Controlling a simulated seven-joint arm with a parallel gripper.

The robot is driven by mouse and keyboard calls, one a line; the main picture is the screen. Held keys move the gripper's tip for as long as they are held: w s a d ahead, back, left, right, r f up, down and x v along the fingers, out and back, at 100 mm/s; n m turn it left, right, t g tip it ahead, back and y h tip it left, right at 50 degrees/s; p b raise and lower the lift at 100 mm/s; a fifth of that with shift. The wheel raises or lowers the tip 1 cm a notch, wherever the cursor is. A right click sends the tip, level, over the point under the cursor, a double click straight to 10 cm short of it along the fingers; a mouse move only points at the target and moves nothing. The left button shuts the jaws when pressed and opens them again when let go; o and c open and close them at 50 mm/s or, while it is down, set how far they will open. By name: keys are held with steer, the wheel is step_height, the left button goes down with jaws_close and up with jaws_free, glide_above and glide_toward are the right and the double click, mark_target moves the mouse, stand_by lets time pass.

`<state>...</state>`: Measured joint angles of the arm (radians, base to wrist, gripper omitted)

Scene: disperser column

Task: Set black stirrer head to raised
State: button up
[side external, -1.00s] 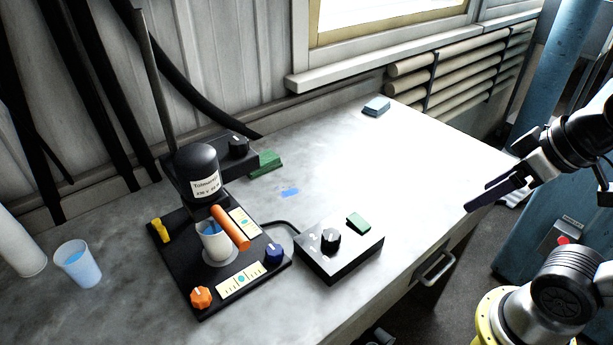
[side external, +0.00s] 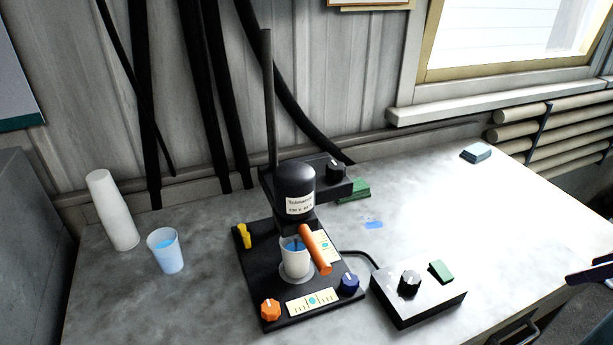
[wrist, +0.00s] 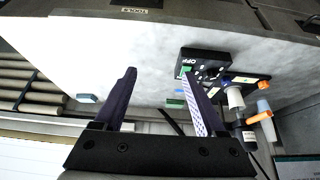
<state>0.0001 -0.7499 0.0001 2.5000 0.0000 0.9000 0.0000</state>
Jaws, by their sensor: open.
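The black stirrer head (side external: 294,185) is a cylinder with a white label, held on a carriage (side external: 335,185) on a tall thin rod (side external: 269,90). It sits low on the rod, just above a white cup (side external: 295,262) with blue contents. An orange handle (side external: 315,249) slants down in front of it. In the wrist view the head (wrist: 248,138) is small, at the lower right. My gripper (wrist: 159,72) is open, with nothing between its fingers. In the side view only a fingertip part (side external: 590,272) shows at the right edge, well apart from the stirrer.
The black base (side external: 262,262) carries orange (side external: 270,309) and blue (side external: 348,284) knobs. A control box (side external: 418,299) stands right of it. A blue-filled cup (side external: 166,251) and white cup stack (side external: 112,210) stand left.

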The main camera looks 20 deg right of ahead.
stand_by(0.4)
steer(key=c, duration=0.3)
steer(key=w+a+r+m+y, duration=0.1)
steer(key=w+r, duration=0.1)
steer(key=r, duration=0.3)
steer(key=w+a+r+m, duration=0.2)
steer(key=w+r, duration=0.1)
steer(key=r, duration=0.3)
steer(key=w+a+r+g+y, duration=0.1)
steer(key=w+a+r+g, duration=0.2)
steer(key=w+a+r, duration=0.5)
steer(key=n+g, duration=0.3)
glide_above(317, 247)
steer(key=d, duration=0.3)
step_height(317, 247, down, 9)
steer(key=a+f, duration=0.1)
steer(key=f, duration=0.7)
steer(key=a+f, duration=0.1)
steer(key=f, duration=0.3)
steer(key=shift+a+f, duration=0.3)
steer(key=shift+a, duration=0.05)
